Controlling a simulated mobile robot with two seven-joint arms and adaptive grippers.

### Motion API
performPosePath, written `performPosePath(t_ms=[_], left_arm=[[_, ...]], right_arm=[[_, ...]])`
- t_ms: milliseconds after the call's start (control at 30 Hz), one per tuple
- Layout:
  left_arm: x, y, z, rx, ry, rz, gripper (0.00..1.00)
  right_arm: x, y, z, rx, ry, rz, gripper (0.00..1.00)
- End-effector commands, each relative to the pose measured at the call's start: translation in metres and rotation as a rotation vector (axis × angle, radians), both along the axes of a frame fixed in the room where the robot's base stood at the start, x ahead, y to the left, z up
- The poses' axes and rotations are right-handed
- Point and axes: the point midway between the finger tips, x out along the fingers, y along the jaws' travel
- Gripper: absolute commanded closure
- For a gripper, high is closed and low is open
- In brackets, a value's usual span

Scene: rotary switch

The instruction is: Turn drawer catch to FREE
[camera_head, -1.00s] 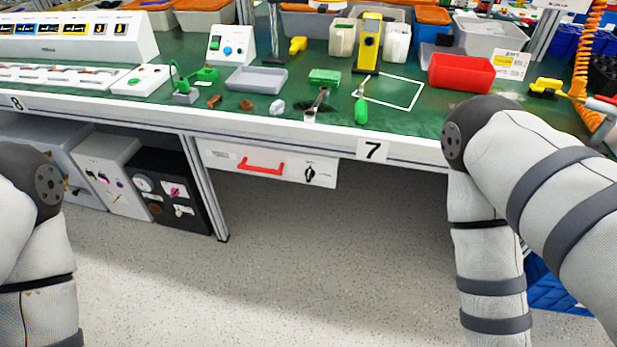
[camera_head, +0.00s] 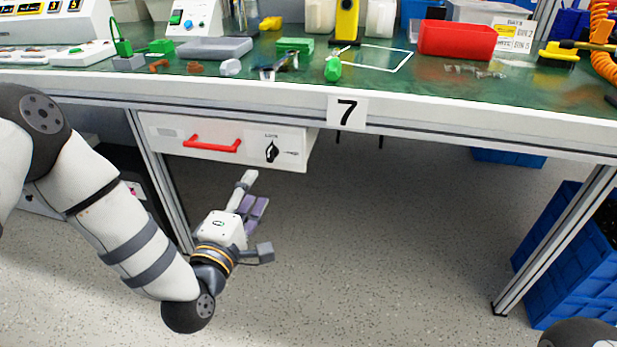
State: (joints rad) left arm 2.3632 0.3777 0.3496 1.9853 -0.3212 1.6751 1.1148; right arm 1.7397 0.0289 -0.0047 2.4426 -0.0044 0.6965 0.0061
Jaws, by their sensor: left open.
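The white drawer (camera_head: 165,142) hangs under the bench top and looks closed. It has a red handle (camera_head: 212,144). The drawer catch, a small black rotary knob (camera_head: 271,152), is on the drawer front right of the handle. The knob looks roughly upright, pointing to the small label above it; another small mark lies to its right. The lettering is too small to read surely. My left gripper (camera_head: 257,192) is open and empty, below the knob and apart from it, its fingers pointing up toward the drawer. My right gripper is out of view.
The green bench top (camera_head: 390,85) carries a red bin (camera_head: 457,40), a grey tray (camera_head: 214,48) and small tools. A bench leg (camera_head: 160,185) stands left of my left gripper. Blue crates (camera_head: 560,255) stand at the lower right.

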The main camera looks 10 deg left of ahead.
Motion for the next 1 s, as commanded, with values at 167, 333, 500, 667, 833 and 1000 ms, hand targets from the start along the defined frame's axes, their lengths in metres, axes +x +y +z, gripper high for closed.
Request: performPosePath(t_ms=[167, 333, 500, 667, 833, 1000], left_arm=[[0.040, -0.002, 0.002, 0.004, -0.003, -0.002, 0.55], [0.082, -0.004, 0.000, 0.006, 0.002, -0.003, 0.55], [0.107, -0.005, 0.000, 0.005, 0.006, -0.003, 0.55], [0.113, -0.005, 0.001, 0.005, 0.007, -0.003, 0.55], [0.113, -0.005, 0.002, 0.005, 0.007, -0.003, 0.55], [0.113, -0.005, 0.001, 0.006, 0.007, -0.003, 0.94]], right_arm=[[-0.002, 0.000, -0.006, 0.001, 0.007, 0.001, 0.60], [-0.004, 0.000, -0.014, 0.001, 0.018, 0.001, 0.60], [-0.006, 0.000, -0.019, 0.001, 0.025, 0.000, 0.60], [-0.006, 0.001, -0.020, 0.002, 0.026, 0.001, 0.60], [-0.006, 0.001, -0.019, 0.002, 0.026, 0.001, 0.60], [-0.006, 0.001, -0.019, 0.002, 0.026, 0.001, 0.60]])
